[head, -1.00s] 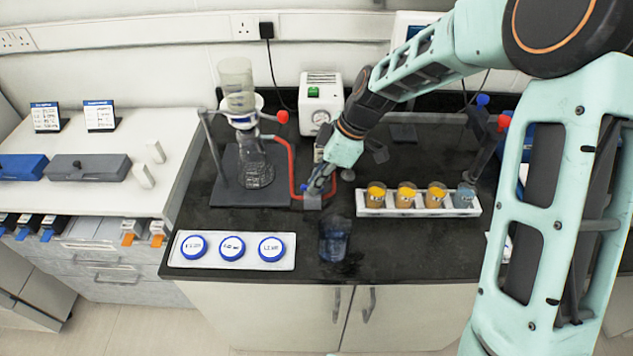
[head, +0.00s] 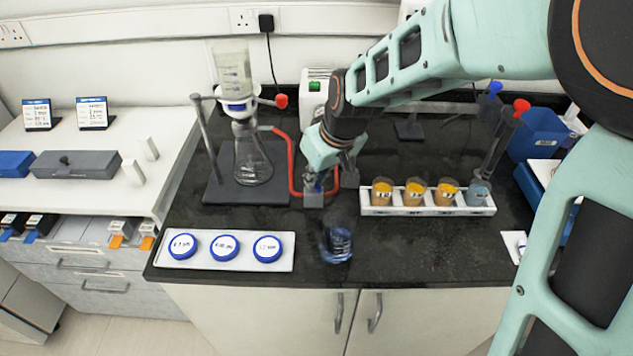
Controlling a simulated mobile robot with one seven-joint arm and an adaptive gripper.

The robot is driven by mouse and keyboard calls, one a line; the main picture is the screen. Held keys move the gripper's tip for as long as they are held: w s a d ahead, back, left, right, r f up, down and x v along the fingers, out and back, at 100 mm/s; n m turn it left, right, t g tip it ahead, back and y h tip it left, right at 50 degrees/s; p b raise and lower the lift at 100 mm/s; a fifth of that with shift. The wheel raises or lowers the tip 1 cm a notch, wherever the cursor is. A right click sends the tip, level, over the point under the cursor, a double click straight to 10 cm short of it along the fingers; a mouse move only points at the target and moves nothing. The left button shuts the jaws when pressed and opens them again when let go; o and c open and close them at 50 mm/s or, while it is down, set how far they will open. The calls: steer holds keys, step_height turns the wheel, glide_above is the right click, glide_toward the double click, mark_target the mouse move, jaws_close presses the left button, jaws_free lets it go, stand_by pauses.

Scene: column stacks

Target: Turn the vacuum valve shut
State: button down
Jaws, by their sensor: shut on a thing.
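The vacuum valve (head: 313,200) is a small grey block on the dark bench, in the line of a red hose (head: 291,165). The hose runs from the filter flask (head: 252,160) on its stand. My gripper (head: 328,184) points down over the valve from the upper right. It is shut on the valve's handle, which is mostly hidden by the fingers, so its angle cannot be read. A white vacuum pump (head: 314,95) with a green switch stands behind, its front largely covered by my arm.
A white rack (head: 430,211) of several amber-filled jars stands right of my gripper. A clear bluish beaker (head: 337,242) stands just in front. A white tray (head: 225,262) with blue-rimmed discs lies front left. A red-knobbed stand (head: 494,145) rises at the right.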

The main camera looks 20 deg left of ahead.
steer(key=m+b, duration=0.1)
steer(key=m+h+b, duration=0.1)
steer(key=m, duration=0.1)
steer(key=m+t+b, duration=0.1)
steer(key=b, duration=0.1)
steer(key=shift+s+a+f+m+h, duration=0.15)
steer(key=shift+a+m+h, duration=0.1)
steer(key=shift+m+h, duration=0.05)
steer(key=shift+m+h+b, duration=0.3)
steer(key=shift+m+b, duration=0.8)
steer(key=shift+r, duration=0.2)
steer(key=c, duration=2)
jaws_free()
steer(key=shift+c, duration=0.2)
steer(key=v, duration=0.7)
steer(key=shift+s+r, duration=0.25)
steer(key=shift+r, duration=0.1)
